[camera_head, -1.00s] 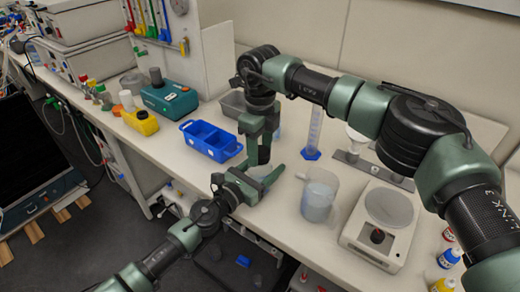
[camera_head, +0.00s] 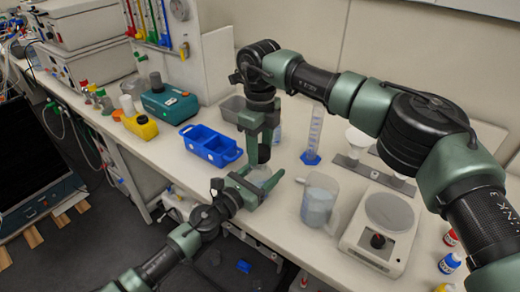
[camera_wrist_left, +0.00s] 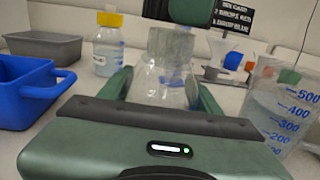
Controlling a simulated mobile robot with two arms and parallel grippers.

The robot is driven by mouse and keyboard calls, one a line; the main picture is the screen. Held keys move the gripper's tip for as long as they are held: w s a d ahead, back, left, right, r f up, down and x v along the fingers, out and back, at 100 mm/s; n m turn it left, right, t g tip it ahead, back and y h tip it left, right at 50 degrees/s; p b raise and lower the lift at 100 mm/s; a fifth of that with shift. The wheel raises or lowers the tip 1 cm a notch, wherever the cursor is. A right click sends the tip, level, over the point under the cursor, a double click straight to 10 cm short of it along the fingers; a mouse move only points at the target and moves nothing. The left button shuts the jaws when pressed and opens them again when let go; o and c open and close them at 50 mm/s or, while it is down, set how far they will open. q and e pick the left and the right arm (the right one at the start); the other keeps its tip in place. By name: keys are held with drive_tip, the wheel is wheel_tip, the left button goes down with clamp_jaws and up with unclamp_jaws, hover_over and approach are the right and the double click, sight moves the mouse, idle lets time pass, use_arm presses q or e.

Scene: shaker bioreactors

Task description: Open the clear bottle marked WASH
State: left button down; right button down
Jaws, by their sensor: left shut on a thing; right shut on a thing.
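A clear bottle (camera_wrist_left: 165,78) stands upright between the fingers of my left gripper (camera_head: 262,185), which is shut on its body. In the left wrist view the bottle fills the gap between the green fingers. No WASH marking is readable. My right gripper (camera_head: 260,152) reaches down from above, directly over the bottle, and is shut at its top. Its green underside (camera_wrist_left: 190,10) shows above the bottle in the left wrist view.
A blue divided bin (camera_head: 210,145) stands left of the grippers. A beaker (camera_head: 318,203) and a balance (camera_head: 382,228) stand to the right. A yellow-capped bottle (camera_wrist_left: 108,45) and a measuring cylinder (camera_head: 314,135) are behind. The bench front edge runs close by my left arm.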

sight(260, 150)
drive_tip(key=shift+r, duration=2.05)
use_arm(q)
drive_tip(key=shift+c, duration=1.3)
unclamp_jaws()
